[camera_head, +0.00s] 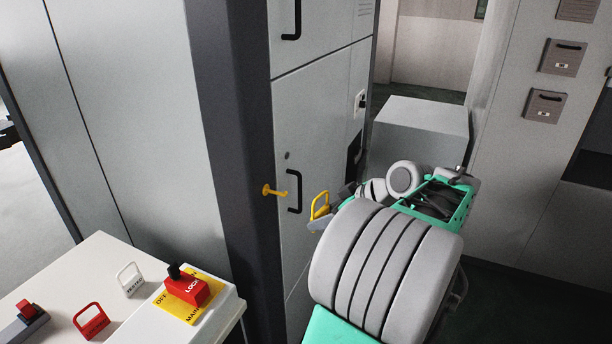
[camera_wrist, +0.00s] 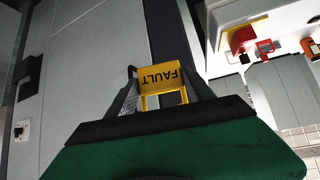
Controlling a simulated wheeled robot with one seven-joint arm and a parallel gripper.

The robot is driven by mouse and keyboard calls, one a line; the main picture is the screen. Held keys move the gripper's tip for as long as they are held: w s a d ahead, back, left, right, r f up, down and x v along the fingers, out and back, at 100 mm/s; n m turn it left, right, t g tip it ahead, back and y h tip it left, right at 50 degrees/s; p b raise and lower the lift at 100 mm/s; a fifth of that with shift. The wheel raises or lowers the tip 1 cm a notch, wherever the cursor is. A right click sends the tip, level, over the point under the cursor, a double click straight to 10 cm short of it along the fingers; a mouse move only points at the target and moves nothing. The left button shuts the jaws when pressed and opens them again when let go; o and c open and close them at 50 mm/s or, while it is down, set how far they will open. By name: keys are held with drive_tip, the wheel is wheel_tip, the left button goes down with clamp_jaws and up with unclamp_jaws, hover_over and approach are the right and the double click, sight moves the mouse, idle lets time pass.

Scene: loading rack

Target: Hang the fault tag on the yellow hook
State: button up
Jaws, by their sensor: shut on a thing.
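The yellow hook (camera_head: 274,191) sticks out from the dark column beside the grey cabinet. The fault tag (camera_head: 320,206) is yellow with a loop at its top, and it is right of the hook with a clear gap between them in the head view. My gripper (camera_head: 322,222) is shut on the tag's lower part, with the loop upward and free. In the wrist view the tag (camera_wrist: 161,77) sits between my fingers (camera_wrist: 160,92), its word FAULT upside down. I cannot make out the hook in the wrist view.
The cabinet door has a black handle (camera_head: 296,192) close to the hook. A grey box (camera_head: 420,125) stands behind my arm.

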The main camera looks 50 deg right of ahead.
drive_tip(key=shift+s+d+r, duration=0.2)
drive_tip(key=shift+s+r, duration=0.1)
drive_tip(key=shift+s, duration=0.05)
drive_tip(key=shift+s, duration=0.15)
drive_tip(key=w+a+f+b, duration=0.2)
drive_tip(key=w+a+b, duration=0.2)
drive_tip(key=w, duration=0.8)
drive_tip(key=shift+a+f+b, duration=0.15)
drive_tip(key=shift+b, duration=0.15)
idle(0.7)
drive_tip(key=shift+w, duration=0.1)
idle(0.4)
drive_tip(key=o, duration=1.1)
